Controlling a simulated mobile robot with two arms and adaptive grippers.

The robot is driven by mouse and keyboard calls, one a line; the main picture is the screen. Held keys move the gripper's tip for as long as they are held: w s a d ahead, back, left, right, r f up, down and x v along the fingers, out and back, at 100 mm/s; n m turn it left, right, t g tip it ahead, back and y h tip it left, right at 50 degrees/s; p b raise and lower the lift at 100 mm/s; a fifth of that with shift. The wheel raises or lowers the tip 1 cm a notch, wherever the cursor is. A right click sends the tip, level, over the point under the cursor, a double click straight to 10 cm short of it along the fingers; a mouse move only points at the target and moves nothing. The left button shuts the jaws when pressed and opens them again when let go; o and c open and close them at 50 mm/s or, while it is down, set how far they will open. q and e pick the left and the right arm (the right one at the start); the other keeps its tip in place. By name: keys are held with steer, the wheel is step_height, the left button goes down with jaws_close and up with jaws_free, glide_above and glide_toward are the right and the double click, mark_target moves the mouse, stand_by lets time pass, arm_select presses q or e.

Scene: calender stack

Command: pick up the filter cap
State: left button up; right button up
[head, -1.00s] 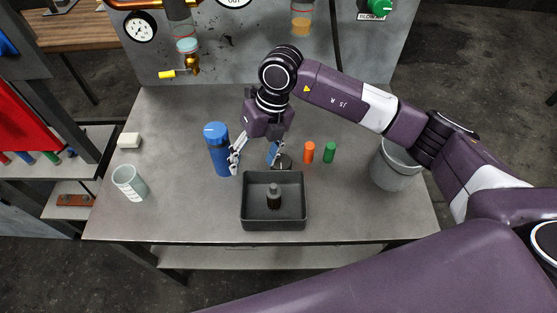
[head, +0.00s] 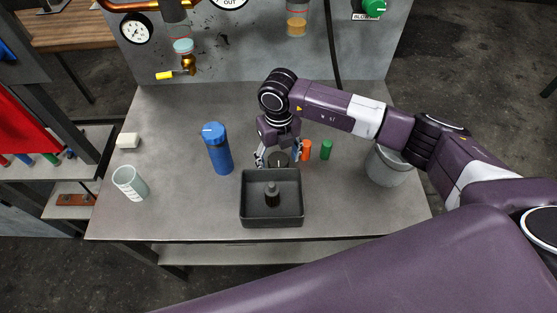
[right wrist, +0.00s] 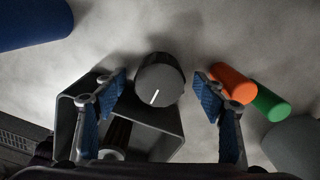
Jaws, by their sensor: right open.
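The filter cap appears to be the dark round cap with a white line (right wrist: 160,82), standing on the table just behind the dark tray. In the head view the cap (head: 279,160) shows partly below my right gripper (head: 278,163). In the right wrist view my right gripper (right wrist: 160,94) is open, with one blue-padded finger on each side of the cap and gaps on both sides. Nothing is held. Contact with the cap is not seen. My left gripper is not in view.
The dark tray (head: 271,221) holds a small dark bottle (head: 271,194). An orange cylinder (head: 306,150) and a green cylinder (head: 326,150) stand close right of the gripper.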

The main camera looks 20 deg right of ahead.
steer(key=shift+c, duration=0.5)
steer(key=c, duration=1)
